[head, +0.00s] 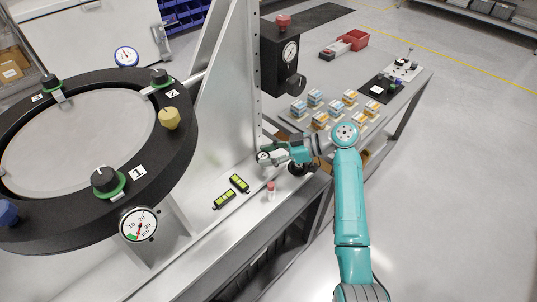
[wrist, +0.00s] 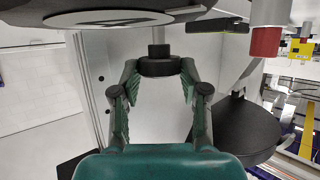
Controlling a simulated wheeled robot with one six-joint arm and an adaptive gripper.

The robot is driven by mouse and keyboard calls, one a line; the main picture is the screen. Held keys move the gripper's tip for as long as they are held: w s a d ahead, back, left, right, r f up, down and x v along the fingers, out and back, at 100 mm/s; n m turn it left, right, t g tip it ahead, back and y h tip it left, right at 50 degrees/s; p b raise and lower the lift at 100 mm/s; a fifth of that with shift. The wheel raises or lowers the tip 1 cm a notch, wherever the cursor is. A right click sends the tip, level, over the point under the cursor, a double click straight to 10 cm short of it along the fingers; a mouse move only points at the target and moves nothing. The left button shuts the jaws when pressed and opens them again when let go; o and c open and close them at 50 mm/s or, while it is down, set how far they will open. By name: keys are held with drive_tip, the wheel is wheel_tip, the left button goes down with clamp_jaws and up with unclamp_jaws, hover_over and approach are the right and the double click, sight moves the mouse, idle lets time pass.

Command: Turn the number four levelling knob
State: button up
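The mirror fixture is a black ring (head: 177,140) around a grey disc. Black knobs with green bases sit at labels 1 (head: 104,180), 2 (head: 160,77) and 3 (head: 50,82). I cannot make out a label 4 in the head view. My gripper (head: 264,158) is at the upright post, right of the ring and below a black box with a gauge. In the wrist view my gripper (wrist: 159,82) has its green fingers spread. A black stepped knob-like part (wrist: 158,66) shows between the fingertips. I cannot tell whether they touch it or which number it has.
The post (head: 240,85) and black box (head: 279,58) stand close to my gripper. Two yellow-green levels (head: 231,191) and a red-capped bottle (head: 271,191) are on the bench below. Several small boxes (head: 330,108) stand to the right. Open floor lies at far right.

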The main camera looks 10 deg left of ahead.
drive_tip(key=o, duration=0.4)
drive_tip(key=shift+f, duration=0.1)
drive_tip(key=shift+o, duration=0.2)
drive_tip(key=v, duration=1.2)
